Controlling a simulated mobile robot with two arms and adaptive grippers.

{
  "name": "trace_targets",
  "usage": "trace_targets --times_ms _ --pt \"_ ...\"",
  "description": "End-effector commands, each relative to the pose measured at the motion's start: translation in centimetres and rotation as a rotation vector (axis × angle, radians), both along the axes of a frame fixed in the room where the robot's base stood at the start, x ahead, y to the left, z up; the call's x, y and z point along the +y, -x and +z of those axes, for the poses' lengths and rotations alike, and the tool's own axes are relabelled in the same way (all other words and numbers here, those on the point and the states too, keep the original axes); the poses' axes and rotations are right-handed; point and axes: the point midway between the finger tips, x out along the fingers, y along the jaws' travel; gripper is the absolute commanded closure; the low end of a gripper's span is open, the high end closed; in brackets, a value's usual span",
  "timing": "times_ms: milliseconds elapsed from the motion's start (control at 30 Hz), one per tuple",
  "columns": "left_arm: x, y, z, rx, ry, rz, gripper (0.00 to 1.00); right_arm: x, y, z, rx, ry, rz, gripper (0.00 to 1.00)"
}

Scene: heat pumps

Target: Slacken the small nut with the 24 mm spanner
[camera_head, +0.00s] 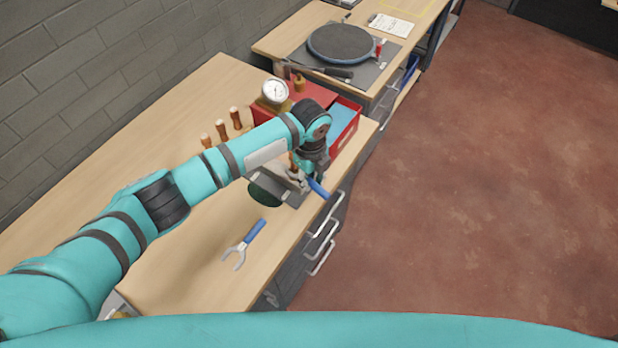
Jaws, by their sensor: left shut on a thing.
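My left arm reaches over the bench, and my left gripper (308,176) is shut on a blue-handled spanner (319,188) at a dark plate (268,179) near the bench's front edge. The spanner's jaw end lies by a small metal fitting with a copper-coloured stub (293,163). The nut is too small and covered to make out, and I cannot tell whether the jaw sits around it. A second blue-handled open-ended spanner (243,245) lies flat on the bench, nearer to me. No size marking is legible. My right gripper is not in view.
Several copper pieces (221,129) stand at the back of the bench. A dial gauge (275,91) and a red box (342,121) are beyond my gripper. A second bench with a dark round disc (341,44) stands further off. Drawer handles (322,256) stick out below the front edge.

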Motion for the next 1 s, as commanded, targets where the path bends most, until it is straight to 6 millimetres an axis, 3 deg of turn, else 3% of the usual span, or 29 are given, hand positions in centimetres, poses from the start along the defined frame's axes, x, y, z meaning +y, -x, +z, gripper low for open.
trace_targets --times_ms 1000 --pt "-1.2 -1.4 0.0 0.002 0.001 0.297 1.0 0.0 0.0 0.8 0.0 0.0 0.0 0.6"
